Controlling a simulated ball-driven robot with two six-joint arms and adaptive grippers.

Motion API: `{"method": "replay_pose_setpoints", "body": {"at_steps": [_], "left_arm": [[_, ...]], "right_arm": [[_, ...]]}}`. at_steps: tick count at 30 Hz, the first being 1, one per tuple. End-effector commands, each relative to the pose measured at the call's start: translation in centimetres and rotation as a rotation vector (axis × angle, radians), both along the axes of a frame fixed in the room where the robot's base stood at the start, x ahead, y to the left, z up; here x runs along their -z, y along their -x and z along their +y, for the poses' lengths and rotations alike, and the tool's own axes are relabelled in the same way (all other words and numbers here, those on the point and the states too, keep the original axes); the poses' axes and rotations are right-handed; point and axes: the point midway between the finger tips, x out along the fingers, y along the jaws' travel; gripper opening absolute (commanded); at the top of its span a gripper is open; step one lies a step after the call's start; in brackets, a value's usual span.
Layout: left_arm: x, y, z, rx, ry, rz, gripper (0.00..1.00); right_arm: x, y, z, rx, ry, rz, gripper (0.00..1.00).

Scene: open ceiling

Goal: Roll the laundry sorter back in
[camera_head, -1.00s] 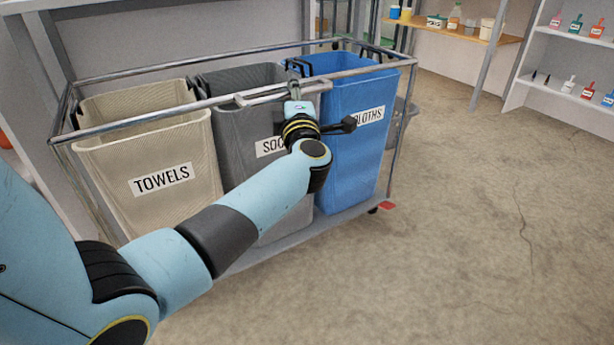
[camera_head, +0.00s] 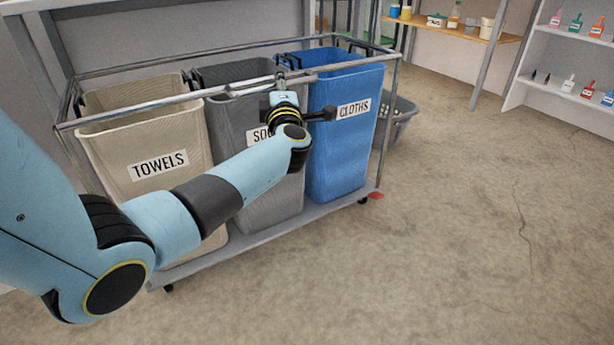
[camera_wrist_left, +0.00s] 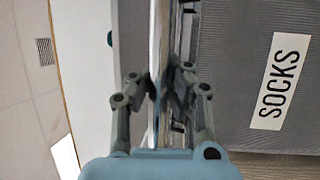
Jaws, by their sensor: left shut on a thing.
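The laundry sorter is a wheeled metal frame (camera_head: 130,106) carrying a beige TOWELS bin (camera_head: 150,200), a grey SOCKS bin (camera_head: 228,130) and a blue CLOTHS bin (camera_head: 343,95). It stands against the wall side, on the left of the head view. My left gripper (camera_head: 281,80) is shut on the sorter's front top rail, in front of the SOCKS bin. In the left wrist view the gripper's fingers (camera_wrist_left: 158,88) close on both sides of the rail (camera_wrist_left: 156,30). The SOCKS label (camera_wrist_left: 279,80) shows to their right. My right gripper is not in view.
A grey basket (camera_head: 400,120) sits on the floor behind the sorter's right end. A wooden shelf (camera_head: 455,30) with bottles and tubs stands at the back. White shelves (camera_head: 545,65) stand at the far right. The concrete floor (camera_head: 450,240) in front and right is clear.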

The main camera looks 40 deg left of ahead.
Motion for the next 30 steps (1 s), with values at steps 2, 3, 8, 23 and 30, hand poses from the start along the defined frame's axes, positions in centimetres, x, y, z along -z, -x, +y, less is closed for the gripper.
{"method": "replay_pose_setpoints", "body": {"at_steps": [2, 3, 8, 23, 30], "left_arm": [[0.2, 0.2, 0.1, -0.004, 0.001, 0.003, 0.0], [0.2, 0.2, 0.1, -0.004, 0.001, 0.003, 0.0], [0.2, 0.0, 0.4, -0.004, 0.0, 0.004, 0.0], [0.3, -1.6, 4.5, -0.004, 0.0, 0.004, 0.0], [0.3, -2.1, 5.6, -0.004, -0.001, 0.005, 0.0]], "right_arm": [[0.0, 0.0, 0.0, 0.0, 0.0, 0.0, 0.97], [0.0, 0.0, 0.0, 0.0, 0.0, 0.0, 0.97], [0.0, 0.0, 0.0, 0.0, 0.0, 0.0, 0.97], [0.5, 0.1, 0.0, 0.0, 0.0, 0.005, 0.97], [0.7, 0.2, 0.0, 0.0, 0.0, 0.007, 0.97]]}}
